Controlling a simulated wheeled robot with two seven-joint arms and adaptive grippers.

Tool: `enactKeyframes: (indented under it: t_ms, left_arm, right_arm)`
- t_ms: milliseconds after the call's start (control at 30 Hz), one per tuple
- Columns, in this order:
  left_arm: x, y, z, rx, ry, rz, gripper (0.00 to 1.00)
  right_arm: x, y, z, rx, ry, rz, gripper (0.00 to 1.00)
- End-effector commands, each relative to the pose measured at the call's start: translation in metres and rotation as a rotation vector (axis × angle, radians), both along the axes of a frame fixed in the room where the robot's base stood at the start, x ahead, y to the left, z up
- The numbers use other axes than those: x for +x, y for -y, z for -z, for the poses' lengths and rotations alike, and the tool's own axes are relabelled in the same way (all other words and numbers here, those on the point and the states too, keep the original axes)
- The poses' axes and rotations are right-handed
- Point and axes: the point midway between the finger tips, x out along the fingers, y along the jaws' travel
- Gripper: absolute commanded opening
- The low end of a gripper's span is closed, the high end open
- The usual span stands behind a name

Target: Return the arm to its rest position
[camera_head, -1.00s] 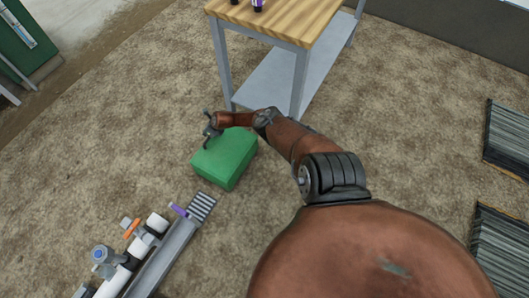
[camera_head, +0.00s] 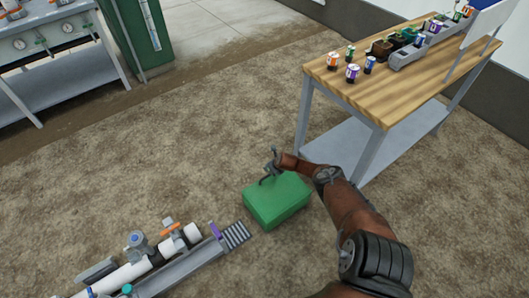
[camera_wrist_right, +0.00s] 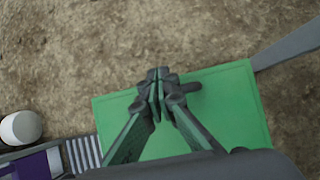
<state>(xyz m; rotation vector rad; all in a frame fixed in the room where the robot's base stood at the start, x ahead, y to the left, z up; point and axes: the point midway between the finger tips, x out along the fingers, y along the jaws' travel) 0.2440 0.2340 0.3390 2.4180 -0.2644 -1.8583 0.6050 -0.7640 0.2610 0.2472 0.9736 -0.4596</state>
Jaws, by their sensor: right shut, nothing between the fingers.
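My right arm (camera_head: 352,215) comes in from the lower right of the head view and reaches over a green box (camera_head: 277,203) on the floor. My right gripper (camera_head: 268,178) is over the box's far left edge in that view. In the right wrist view the gripper (camera_wrist_right: 158,78) has its fingertips together with nothing between them, and the green box (camera_wrist_right: 232,105) lies behind it. I cannot tell whether the gripper touches the box. My left gripper is in neither view.
A wooden-topped table (camera_head: 345,88) with several small cans and a grey tray stands at the upper right. A skid with white pipe (camera_head: 128,275) and valves lies at the lower left. A green cabinet (camera_head: 138,35) and grey bench (camera_head: 45,30) stand at upper left. Bare ground lies between.

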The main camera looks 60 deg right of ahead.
Motion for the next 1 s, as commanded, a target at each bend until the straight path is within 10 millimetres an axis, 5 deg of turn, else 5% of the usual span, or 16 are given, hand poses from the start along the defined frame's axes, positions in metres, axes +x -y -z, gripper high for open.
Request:
enactKeyframes:
  t_ms: [33,200,500,867,1000]
  left_arm:
    - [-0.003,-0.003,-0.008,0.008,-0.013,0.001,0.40]
    - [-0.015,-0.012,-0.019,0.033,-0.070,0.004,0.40]
    - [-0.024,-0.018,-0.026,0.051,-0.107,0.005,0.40]
    - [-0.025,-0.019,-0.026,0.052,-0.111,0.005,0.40]
    - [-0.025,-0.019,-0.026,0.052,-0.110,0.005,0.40]
  right_arm:
    - [0.013,0.006,-0.020,-0.006,0.010,0.001,0.00]
    - [0.030,0.015,-0.048,-0.003,0.007,0.001,0.00]
    - [0.048,0.024,-0.077,-0.002,0.002,0.001,0.00]
    - [0.049,0.022,-0.077,0.003,0.003,0.001,0.00]
    - [0.046,-0.012,-0.048,0.056,0.024,0.012,0.00]
